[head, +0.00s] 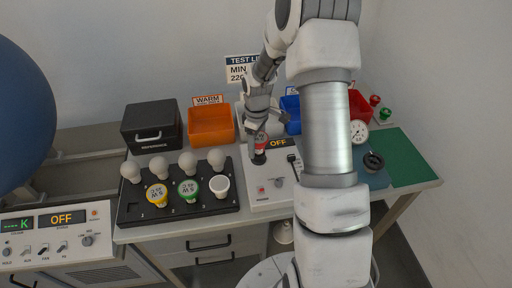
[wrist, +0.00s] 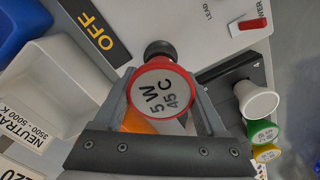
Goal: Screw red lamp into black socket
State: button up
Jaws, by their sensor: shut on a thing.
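The red lamp (wrist: 162,92) is between the fingers of my gripper (wrist: 160,105) in the wrist view. Its round grey face reads "5 W 45 C" inside a red rim and faces the wrist camera. My gripper is shut on it. The black socket (wrist: 160,49) shows partly beyond the lamp's upper edge. In the head view my gripper (head: 260,122) points down at the white test panel, with the red lamp (head: 262,138) right above the black socket (head: 258,158). Whether the lamp's base touches or sits in the socket is hidden.
The white test panel (head: 262,201) has a display reading OFF. A black rack (head: 140,212) with several lamps, some yellow-, green- and white-rimmed, stands to its left. Orange (head: 211,126) and blue (head: 291,103) bins and a black reference box (head: 152,125) stand behind. A green mat (head: 408,157) lies at the right.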

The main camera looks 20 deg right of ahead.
jog(key=m, duration=0.4)
jog(key=m+b, duration=0.1)
jog(key=shift+s+d+f+m, duration=0.2)
jog(key=shift+s+d+m, duration=0.1)
jog(key=shift+m, duration=0.1)
jog(key=m, duration=0.5)
jog(key=shift+w+d+r, duration=0.1)
jog(key=shift+w+d, duration=0.05)
jog(key=o, duration=1.2)
jog(key=shift+w, duration=0.1)
jog(key=shift+o, duration=0.2)
jog(key=shift+b, duration=0.3)
